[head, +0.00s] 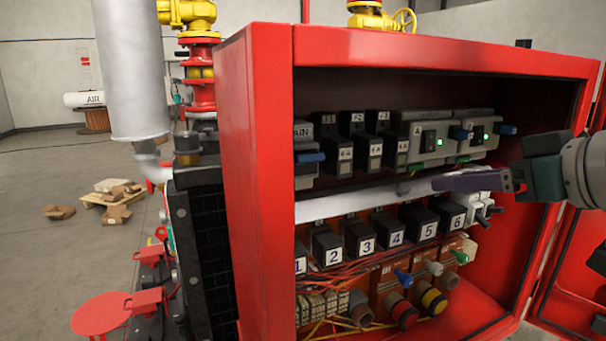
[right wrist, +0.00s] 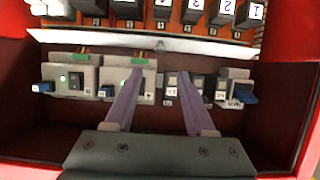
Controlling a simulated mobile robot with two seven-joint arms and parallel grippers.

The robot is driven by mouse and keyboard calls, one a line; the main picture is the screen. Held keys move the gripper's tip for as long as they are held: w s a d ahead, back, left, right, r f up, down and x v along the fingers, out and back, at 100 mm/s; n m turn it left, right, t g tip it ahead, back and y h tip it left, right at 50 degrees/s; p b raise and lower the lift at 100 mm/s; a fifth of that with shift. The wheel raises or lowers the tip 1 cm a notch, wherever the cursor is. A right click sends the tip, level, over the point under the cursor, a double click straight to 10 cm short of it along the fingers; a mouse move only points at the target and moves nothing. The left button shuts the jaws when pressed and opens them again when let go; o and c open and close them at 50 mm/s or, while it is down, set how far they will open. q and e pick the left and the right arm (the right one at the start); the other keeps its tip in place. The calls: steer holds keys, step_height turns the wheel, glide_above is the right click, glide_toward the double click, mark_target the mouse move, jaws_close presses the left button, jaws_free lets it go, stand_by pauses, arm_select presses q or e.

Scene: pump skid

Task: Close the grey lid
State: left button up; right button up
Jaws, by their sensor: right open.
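The grey lid looks to be the long pale grey strip (head: 345,204) running across the red cabinet between the upper and lower rows of devices. A small dark knob shows on it in the head view. The strip also shows in the right wrist view (right wrist: 205,46), slightly bent, beyond my fingertips. I cannot tell its exact angle. My right gripper (head: 470,181) reaches in from the right with purple fingers. In the right wrist view it (right wrist: 160,80) is open and empty, its fingers spread over the upper row of devices. Its fingers hide the strip's right part in the head view. My left gripper is not in view.
The red cabinet (head: 258,190) has side walls around the work space. Upper switches (head: 428,138) with green lights sit above the strip. Numbered black blocks (head: 362,238), red wires and coloured plugs (head: 432,299) sit below. A grey pipe (head: 132,70) stands left.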

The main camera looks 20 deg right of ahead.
mark_target(405, 186)
steer(key=p+x, duration=0.2)
steer(key=x, duration=0.7)
steer(key=shift+w+f, duration=0.2)
steer(key=shift+f, duration=0.05)
jaws_close()
stand_by(0.5)
